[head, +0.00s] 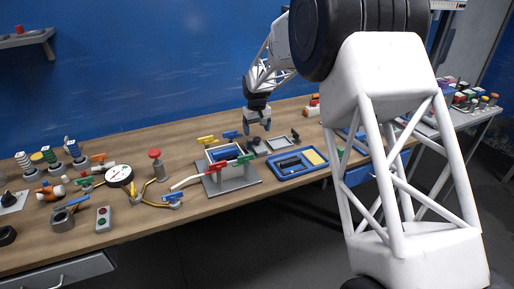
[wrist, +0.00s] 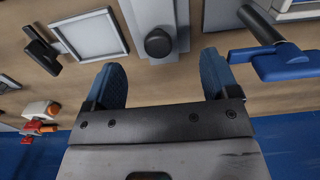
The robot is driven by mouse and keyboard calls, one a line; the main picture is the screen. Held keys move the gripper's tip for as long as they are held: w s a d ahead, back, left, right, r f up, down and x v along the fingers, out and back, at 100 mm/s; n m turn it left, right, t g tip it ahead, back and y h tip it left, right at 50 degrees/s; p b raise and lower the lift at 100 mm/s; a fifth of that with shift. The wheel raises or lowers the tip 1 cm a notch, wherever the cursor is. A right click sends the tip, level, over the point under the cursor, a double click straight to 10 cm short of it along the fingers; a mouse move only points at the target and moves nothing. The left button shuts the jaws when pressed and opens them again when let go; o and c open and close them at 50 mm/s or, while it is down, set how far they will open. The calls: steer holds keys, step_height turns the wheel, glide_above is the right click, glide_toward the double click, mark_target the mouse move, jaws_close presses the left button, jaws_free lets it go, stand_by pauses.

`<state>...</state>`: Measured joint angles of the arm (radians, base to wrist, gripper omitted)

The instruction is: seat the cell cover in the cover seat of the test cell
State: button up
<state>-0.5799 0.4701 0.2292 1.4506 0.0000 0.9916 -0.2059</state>
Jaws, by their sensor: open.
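The grey piece with a round black knob (wrist: 158,43), which looks like the cell cover, lies on the bench in the wrist view. It shows small and partly hidden below my gripper in the head view (head: 256,150). My gripper (head: 257,128) is open and empty above it; in the wrist view the knob appears between and just beyond the blue fingertips (wrist: 163,65). The test cell (head: 230,176) stands left of the gripper in the head view, on a grey base with coloured clamps around its top. Its cover seat is not clear from here.
A grey-framed tray (wrist: 90,36) lies beside the cover, with a dark handled piece (wrist: 40,45) beyond. A blue clamp with a dark handle (wrist: 283,62) is at the right in the wrist view. A blue tray (head: 298,174) lies near the bench's front edge. Several tools crowd the left.

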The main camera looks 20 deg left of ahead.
mark_target(257, 138)
steer(key=shift+f, duration=0.1)
steer(key=shift+f, duration=1.2)
steer(key=shift+f, duration=0.1)
steer(key=shift+w+f, duration=0.2)
steer(key=shift+f, duration=2.3)
steer(key=shift+c, duration=0.2)
steer(key=c, duration=1)
steer(key=shift+c, duration=0.2)
